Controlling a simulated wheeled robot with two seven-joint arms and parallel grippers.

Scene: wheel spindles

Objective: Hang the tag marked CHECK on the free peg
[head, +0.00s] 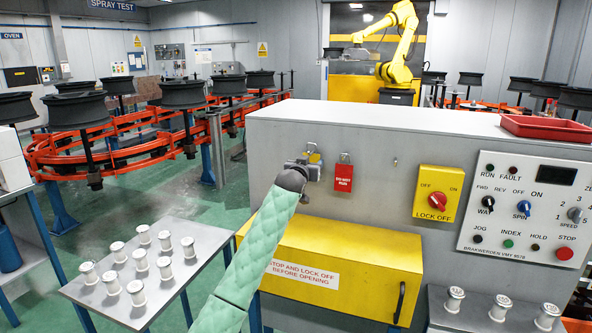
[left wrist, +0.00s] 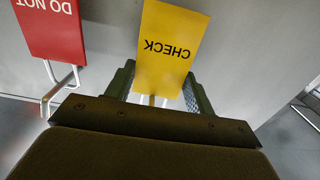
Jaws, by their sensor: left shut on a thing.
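The yellow tag marked CHECK (left wrist: 172,45) is between the fingers of my left gripper (left wrist: 158,92) in the left wrist view, its lettering upside down there. My left gripper (head: 308,166) is shut on it in front of the grey cabinet face. In the head view only a small yellow part of the tag (head: 314,157) shows past the gripper. I cannot tell whether its loop touches a peg. A small bare peg (head: 395,161) sticks out of the cabinet to the right, beyond the red tag. My right gripper is not in view.
The red tag (head: 343,178) hangs close to the right of my left gripper. The yellow LOCK OFF switch plate (head: 438,194) and control panel (head: 527,215) are farther right. A yellow box (head: 340,258) juts out below. A table with white spools (head: 190,229) stands at lower left.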

